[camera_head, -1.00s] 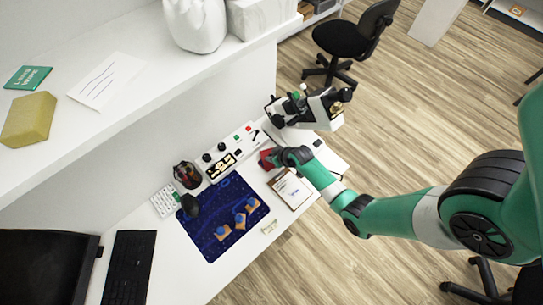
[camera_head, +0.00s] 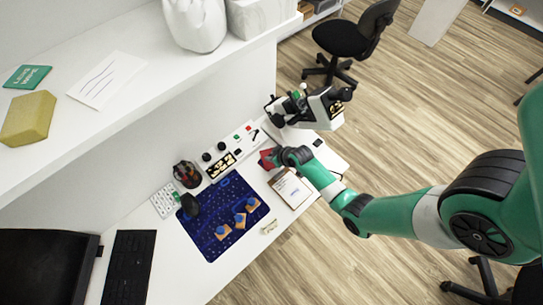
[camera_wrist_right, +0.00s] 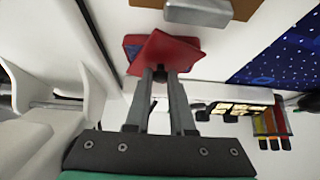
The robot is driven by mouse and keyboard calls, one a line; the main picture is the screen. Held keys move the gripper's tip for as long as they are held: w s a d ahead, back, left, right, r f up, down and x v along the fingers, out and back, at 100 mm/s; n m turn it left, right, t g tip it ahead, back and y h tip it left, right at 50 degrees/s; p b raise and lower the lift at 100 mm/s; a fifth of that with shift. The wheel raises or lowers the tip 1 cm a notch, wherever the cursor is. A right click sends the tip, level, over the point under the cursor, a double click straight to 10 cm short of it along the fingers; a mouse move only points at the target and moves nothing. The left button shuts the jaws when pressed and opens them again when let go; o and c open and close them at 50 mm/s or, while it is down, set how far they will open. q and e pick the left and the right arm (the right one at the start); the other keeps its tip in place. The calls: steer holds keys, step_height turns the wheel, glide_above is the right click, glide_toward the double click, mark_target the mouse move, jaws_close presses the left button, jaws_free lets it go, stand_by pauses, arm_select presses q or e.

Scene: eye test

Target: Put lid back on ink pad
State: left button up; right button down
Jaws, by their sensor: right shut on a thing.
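My right gripper (camera_wrist_right: 160,76) is shut on a red lid (camera_wrist_right: 168,52). The lid sits turned and tilted at the fingertips. The ink pad (camera_wrist_right: 132,46), with a red and dark blue part showing, lies just behind the lid in the right wrist view and is mostly hidden by it. I cannot tell whether lid and pad touch. In the head view the red of the lid and pad (camera_head: 266,158) shows at the left of my right gripper (camera_head: 280,157), on the white desk. My left gripper is not in view.
A clipboard (camera_head: 291,189) lies close in front. A dark blue starry mat (camera_head: 215,240) holds wooden stamps with blue knobs and a black mouse. A white control box (camera_head: 232,150) and a microscope (camera_head: 318,108) stand behind. A small pale object (camera_head: 269,227) lies near the desk's front edge.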

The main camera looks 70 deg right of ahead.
stand_by(0.3)
steer(key=shift+c, duration=1)
jaws_free()
steer(key=shift+r, duration=0.1)
step_height(320, 180, up, 7)
steer(key=p, duration=0.7)
jaws_close()
stand_by(0.4)
